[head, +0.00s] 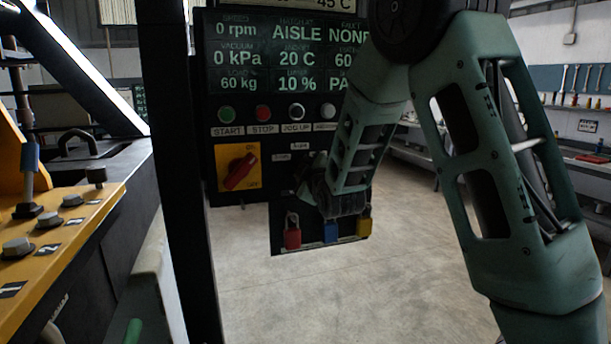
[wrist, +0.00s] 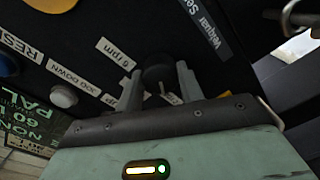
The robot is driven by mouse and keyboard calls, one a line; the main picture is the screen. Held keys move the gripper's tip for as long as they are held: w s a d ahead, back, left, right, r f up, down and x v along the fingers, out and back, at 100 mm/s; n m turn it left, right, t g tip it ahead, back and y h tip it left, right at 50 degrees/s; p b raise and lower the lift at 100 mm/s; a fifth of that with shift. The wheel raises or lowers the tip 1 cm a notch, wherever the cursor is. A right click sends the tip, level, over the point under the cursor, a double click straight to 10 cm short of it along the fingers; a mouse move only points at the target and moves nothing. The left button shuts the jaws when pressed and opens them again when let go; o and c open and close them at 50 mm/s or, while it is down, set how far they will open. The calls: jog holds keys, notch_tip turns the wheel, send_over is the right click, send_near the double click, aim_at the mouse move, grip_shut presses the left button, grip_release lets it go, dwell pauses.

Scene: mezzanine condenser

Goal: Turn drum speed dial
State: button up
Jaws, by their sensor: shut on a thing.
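The drum speed dial (wrist: 157,70) is a round black knob on the dark control panel (head: 236,147). In the wrist view, label strips such as "6 rpm" (wrist: 115,53) sit around it. My gripper (wrist: 160,82) has one grey finger on each side of the dial and is shut on it. In the head view, my gripper (head: 308,172) is at the panel, and my arm hides most of the dial. The display (head: 286,52) above reads 0 rpm, 0 kPa, 20 C and 10 %; my arm covers its right part.
A red rotary switch (head: 241,171) on a yellow plate lies left of my gripper. Push buttons (head: 263,112) run above. Red (head: 292,237), blue (head: 330,232) and yellow (head: 364,226) padlocks hang below. A yellow bolted bench (head: 60,235) stands left. The floor (head: 330,300) below is clear.

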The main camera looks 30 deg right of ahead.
jog(key=shift+s+d+f+n, duration=0.1)
jog(key=shift+d+n, duration=0.1)
jog(key=shift+n, duration=0.3)
jog(key=o, duration=0.9)
jog(key=shift+o, duration=0.4)
jog(key=shift+a, duration=0.1)
jog(key=shift+s, duration=0.1)
